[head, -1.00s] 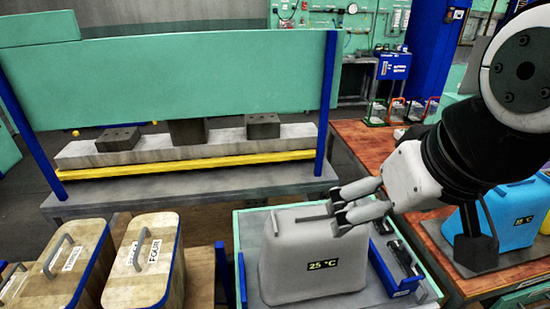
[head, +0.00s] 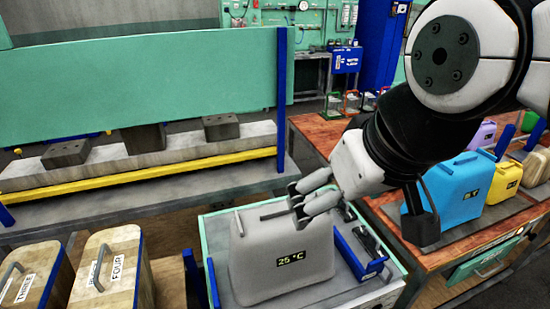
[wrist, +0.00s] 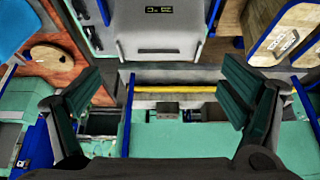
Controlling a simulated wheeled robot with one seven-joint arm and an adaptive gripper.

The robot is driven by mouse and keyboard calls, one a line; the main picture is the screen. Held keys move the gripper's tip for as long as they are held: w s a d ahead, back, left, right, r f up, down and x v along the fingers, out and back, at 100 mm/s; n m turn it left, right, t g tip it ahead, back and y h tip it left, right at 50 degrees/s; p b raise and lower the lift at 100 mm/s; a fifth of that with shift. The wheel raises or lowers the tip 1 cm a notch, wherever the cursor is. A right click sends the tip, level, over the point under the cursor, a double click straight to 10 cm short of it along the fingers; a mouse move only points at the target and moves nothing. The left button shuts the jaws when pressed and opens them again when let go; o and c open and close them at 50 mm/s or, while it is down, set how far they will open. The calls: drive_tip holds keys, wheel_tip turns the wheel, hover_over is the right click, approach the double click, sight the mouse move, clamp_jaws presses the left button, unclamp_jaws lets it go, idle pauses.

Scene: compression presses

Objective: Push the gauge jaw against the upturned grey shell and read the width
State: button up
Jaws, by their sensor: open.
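The grey shell (head: 283,262), marked "25 °C", stands on a green-edged grey cart top (head: 215,262) in the head view. A slim bar shows on its top. It also shows at the top of the wrist view (wrist: 160,38), beyond my fingers. My gripper (head: 308,200) is above the shell's upper right in the head view; contact cannot be told. In the wrist view my gripper (wrist: 163,92) is open, with nothing between its fingers. A blue bracket (head: 357,265) stands right of the shell; I cannot tell whether it is the gauge jaw. No width reading is legible.
Wooden boxes, one marked "FOUR" (head: 112,270), stand at the left. A press bed with a yellow bar (head: 140,170) lies behind. A blue container (head: 452,190) and a yellow one (head: 503,180) stand on the wooden bench at right.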

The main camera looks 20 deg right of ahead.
drive_tip(key=shift+w+d+f+h, duration=0.25)
drive_tip(key=shift+w+d, duration=0.15)
drive_tip(key=shift+d, duration=0.1)
drive_tip(key=shift+w+d+f+h, duration=0.15)
drive_tip(key=shift+w+d+h, duration=0.1)
drive_tip(key=shift+w+d, duration=0.15)
drive_tip(key=c, duration=0.9)
drive_tip(key=shift+g+h, duration=0.7)
drive_tip(key=shift+g, duration=0.2)
drive_tip(key=w+d, duration=0.1)
drive_tip(key=d+f, duration=0.1)
drive_tip(key=d, duration=0.1)
drive_tip(key=w+d+f, duration=0.1)
drive_tip(key=shift+w+d+f, duration=0.15)
drive_tip(key=shift+w+d, duration=0.05)
drive_tip(key=shift+w, duration=0.1)
drive_tip(key=shift+c, duration=1.1)
drive_tip(key=n+g+y+p, duration=0.1)
drive_tip(key=n+g+y, duration=0.1)
drive_tip(key=g, duration=0.2)
hover_over(393, 271)
wheel_tip(393, 271, down, 25)
wheel_tip(393, 271, down, 14)
drive_tip(key=shift+r+b, duration=0.1)
drive_tip(key=shift+b, duration=1.15)
drive_tip(key=shift+c, duration=0.6)
clamp_jaws()
